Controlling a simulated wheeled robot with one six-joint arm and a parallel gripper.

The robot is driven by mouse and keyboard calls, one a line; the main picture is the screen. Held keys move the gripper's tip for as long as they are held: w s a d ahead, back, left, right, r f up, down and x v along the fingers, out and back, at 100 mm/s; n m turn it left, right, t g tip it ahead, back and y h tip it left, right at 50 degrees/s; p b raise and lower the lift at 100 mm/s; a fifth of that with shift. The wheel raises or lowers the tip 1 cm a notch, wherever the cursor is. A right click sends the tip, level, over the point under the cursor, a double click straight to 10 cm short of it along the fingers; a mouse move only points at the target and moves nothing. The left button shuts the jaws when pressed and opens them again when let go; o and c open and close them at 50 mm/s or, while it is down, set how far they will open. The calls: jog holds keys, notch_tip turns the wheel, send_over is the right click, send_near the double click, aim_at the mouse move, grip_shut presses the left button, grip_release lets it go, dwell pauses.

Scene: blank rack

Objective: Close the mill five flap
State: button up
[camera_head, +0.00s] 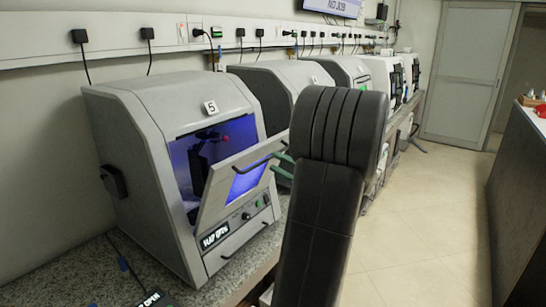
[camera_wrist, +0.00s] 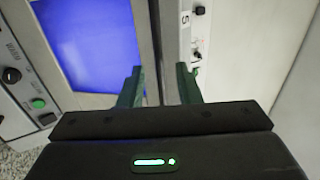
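Mill five is a grey cabinet (camera_head: 135,135) with a "5" label, at the left in the head view. Its flap (camera_head: 215,192) stands open, tilted outward from the blue-lit chamber (camera_head: 198,150). A small display (camera_head: 214,237) below it reads "FLAP OPEN". My gripper (camera_head: 282,163) has green fingers beside the upper right part of the flap, close to a dark bar handle (camera_head: 252,163). In the wrist view my gripper (camera_wrist: 160,84) is open, fingers apart, with the flap's edge (camera_wrist: 150,45) seen between them. Contact cannot be told. My arm hides part of the scene.
More mills stand in a row along the wall, the nearest a grey one (camera_head: 262,88). A control panel (camera_head: 252,212) lies below the flap. The speckled counter (camera_head: 75,275) carries the mills. The tiled floor (camera_head: 430,200) at the right is clear, with a dark-sided counter (camera_head: 515,190) beyond.

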jog(key=shift+x, duration=1.35)
grip_shut()
jog(key=shift+p, duration=0.3)
